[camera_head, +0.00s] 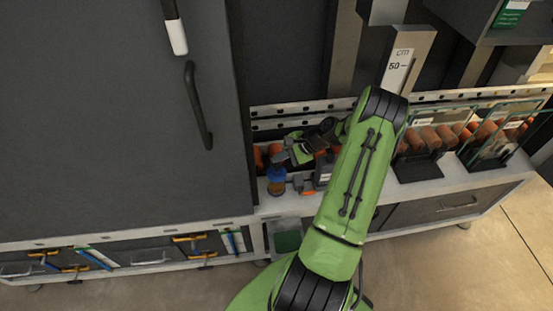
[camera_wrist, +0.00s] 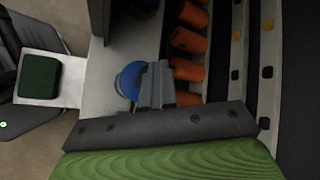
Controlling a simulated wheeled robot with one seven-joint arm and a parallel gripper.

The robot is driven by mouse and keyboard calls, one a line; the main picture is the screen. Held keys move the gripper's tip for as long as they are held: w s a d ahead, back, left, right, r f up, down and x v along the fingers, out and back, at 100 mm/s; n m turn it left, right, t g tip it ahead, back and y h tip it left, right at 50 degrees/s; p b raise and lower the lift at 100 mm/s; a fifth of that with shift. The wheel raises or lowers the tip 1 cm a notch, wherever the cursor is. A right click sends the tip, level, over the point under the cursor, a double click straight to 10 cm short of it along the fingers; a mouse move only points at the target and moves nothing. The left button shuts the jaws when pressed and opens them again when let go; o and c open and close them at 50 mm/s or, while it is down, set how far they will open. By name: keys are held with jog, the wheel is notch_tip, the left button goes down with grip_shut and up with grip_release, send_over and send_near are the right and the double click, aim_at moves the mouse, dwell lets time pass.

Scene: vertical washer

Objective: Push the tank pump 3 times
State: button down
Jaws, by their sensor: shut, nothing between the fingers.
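The tank pump appears to be the small amber jar with a blue top (camera_head: 277,174) on the bench, just right of the tall grey cabinet. Its round blue top (camera_wrist: 131,80) also shows in the wrist view. My gripper (camera_head: 293,155) is shut and empty, above and slightly right of the blue top. In the wrist view my gripper (camera_wrist: 157,83) covers the right edge of the blue top. I cannot tell whether the fingers touch it. The jar's body is hidden below its top in the wrist view.
Orange cylinders (camera_wrist: 188,41) stand in a row close beside my gripper. The tall grey cabinet (camera_head: 120,110) with a black handle bounds the left. Glass-sided racks (camera_head: 490,135) with orange cylinders stand right. A green pad (camera_wrist: 39,77) lies low near the bench front.

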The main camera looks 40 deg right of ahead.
aim_at(280, 164)
jog(key=shift+r+p, duration=0.75)
jog(key=shift+r, duration=0.35)
jog(key=shift+r, duration=0.1)
notch_tip(280, 164, up, 5)
jog(key=p, duration=0.4)
dwell(1.8)
